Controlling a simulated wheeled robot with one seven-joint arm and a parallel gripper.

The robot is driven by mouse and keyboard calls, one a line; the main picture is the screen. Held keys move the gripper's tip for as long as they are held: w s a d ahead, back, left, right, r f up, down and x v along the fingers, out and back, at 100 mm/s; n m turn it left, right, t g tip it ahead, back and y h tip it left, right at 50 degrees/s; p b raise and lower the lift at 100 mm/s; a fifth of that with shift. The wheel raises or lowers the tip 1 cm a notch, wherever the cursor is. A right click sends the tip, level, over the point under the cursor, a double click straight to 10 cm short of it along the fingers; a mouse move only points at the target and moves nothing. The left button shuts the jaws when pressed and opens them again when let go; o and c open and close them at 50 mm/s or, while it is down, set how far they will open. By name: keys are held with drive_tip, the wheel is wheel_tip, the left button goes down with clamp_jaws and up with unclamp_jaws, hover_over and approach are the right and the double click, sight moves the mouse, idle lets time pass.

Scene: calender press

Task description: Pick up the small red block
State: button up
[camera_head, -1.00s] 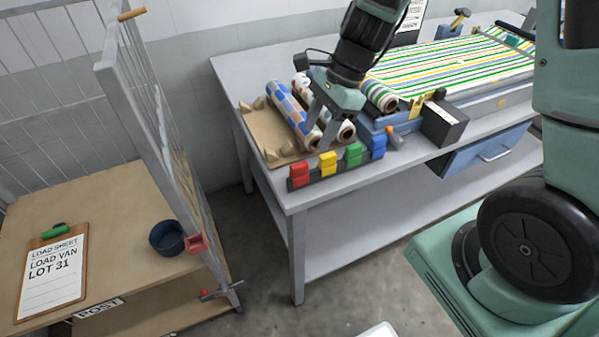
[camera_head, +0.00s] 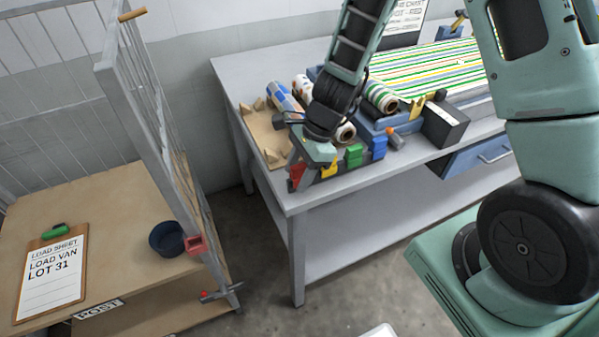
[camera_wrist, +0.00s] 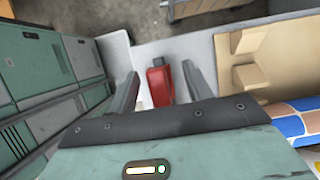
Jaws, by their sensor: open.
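The small red block (camera_head: 297,171) stands at the left end of a row of coloured blocks at the table's front edge, partly hidden by my gripper in the head view. In the wrist view the red block (camera_wrist: 158,84) lies between my two fingers. My gripper (camera_head: 303,182) is open and points down over the block, with one finger on each side. In the wrist view my gripper (camera_wrist: 160,82) shows a gap beside the block; I cannot tell whether either finger touches it.
Yellow (camera_head: 329,170), green (camera_head: 353,155) and blue (camera_head: 378,146) blocks stand to the right in the same row. A black box (camera_head: 444,124) stands further right. A wire-sided cart (camera_head: 150,110) is at left.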

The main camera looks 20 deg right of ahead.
drive_tip(key=c, duration=1)
drive_tip(key=shift+c, duration=0.3)
drive_tip(key=shift+r, duration=0.15)
